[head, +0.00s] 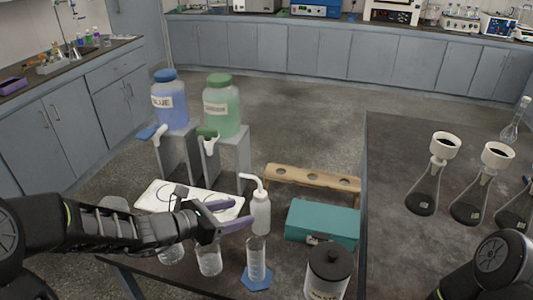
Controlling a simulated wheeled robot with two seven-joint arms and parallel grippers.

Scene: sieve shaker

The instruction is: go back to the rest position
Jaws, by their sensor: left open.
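My left gripper (239,212) reaches in from the left over the front of the dark bench. Its two purple fingers are apart, with nothing seen between them. The fingers point right towards a white wash bottle (261,213), which stands upright close to the fingertips; I cannot tell whether they touch. Clear glass beakers (209,260) stand below the gripper in the picture. My right arm (492,262) shows only in part at the lower right corner, and its gripper is not in view.
A graduated cylinder (256,261) on a blue base, a black-lidded jar (328,270), a teal box (322,222) and a wooden rack (312,179) stand nearby. Blue (170,106) and green (222,112) jugs sit on stands behind. Flasks with funnels (468,207) stand right. The right bench's middle is clear.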

